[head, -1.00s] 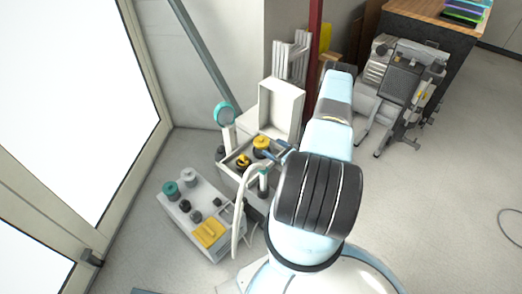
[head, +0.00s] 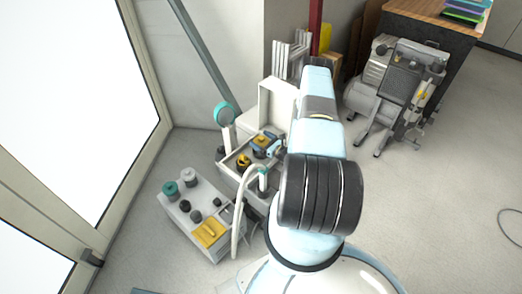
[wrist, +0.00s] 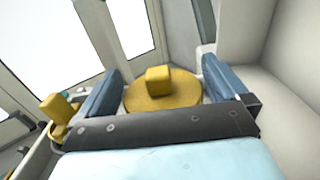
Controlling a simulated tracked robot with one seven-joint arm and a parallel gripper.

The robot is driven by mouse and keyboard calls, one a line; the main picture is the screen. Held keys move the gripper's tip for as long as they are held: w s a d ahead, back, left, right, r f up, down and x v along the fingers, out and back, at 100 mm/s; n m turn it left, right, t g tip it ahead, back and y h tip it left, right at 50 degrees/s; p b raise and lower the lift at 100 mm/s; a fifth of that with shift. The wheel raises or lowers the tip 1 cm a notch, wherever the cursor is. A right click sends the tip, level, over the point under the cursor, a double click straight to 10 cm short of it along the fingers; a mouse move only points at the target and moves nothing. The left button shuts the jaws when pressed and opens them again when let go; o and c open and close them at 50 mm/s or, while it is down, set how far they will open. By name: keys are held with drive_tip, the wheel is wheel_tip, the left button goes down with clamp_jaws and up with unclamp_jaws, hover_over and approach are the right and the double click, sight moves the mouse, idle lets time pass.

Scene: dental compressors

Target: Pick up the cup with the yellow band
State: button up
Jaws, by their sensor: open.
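A yellow round top with a square knob (wrist: 160,92) lies between the two blue fingers of my gripper (wrist: 162,88) in the wrist view. The fingers are open, one on each side, and I cannot tell if they touch it. In the head view this yellow-topped piece (head: 264,138) is in the open grey box, with my gripper (head: 267,146) at it. A second yellow and dark piece (head: 243,160) is in the same box to the left; a yellow piece also shows at the left of the wrist view (wrist: 57,107). No cup body with a yellow band shows clearly.
The grey box (head: 228,168) has a raised white lid (head: 279,104) behind it. A grey unit (head: 180,214) with a yellow pad and several knobs stands in front left. A pale hose (head: 238,225) runs beside it. A compressor machine (head: 400,85) stands at the back right.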

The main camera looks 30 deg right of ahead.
drive_tip(key=c, duration=1.8)
